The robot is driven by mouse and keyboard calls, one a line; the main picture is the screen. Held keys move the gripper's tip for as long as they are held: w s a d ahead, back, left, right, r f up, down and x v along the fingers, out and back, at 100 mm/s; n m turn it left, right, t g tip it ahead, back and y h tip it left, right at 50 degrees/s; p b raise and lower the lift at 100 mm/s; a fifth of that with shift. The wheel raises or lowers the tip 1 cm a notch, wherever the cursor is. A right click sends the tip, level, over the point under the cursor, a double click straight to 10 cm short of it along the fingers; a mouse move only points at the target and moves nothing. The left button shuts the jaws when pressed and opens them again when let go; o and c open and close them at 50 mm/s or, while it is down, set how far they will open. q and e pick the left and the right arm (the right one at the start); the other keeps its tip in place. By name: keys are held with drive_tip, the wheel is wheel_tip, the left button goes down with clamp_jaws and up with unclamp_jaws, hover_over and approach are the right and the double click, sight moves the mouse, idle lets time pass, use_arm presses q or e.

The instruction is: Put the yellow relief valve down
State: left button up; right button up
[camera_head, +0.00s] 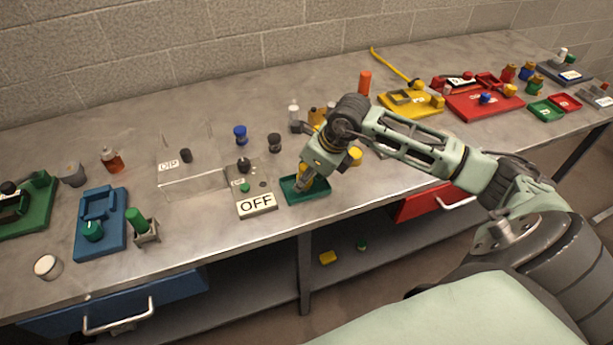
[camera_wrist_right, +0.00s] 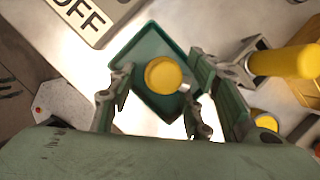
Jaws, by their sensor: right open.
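The yellow relief valve (camera_wrist_right: 163,75) shows from above as a round yellow top over the green tray (camera_wrist_right: 125,50). The tray also shows in the head view (camera_head: 318,191), at the front edge of the bench, just right of the OFF block. My right gripper (camera_wrist_right: 157,88) is open, with its fingers on either side of the valve. In the head view my right gripper (camera_head: 303,184) points down into the tray and largely hides the valve. I cannot tell whether the valve touches the tray floor. My left gripper is not in view.
The OFF block (camera_head: 257,204) stands close left of the tray. A yellow-topped part (camera_head: 355,156) stands close right, behind my arm. A clear box (camera_head: 190,182), a blue fixture (camera_head: 101,225) and a yellow fixture (camera_head: 412,107) are further off.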

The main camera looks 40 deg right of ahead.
drive_tip(key=b+v, duration=0.2)
drive_tip(key=v, duration=0.9)
drive_tip(key=shift+s, duration=0.15)
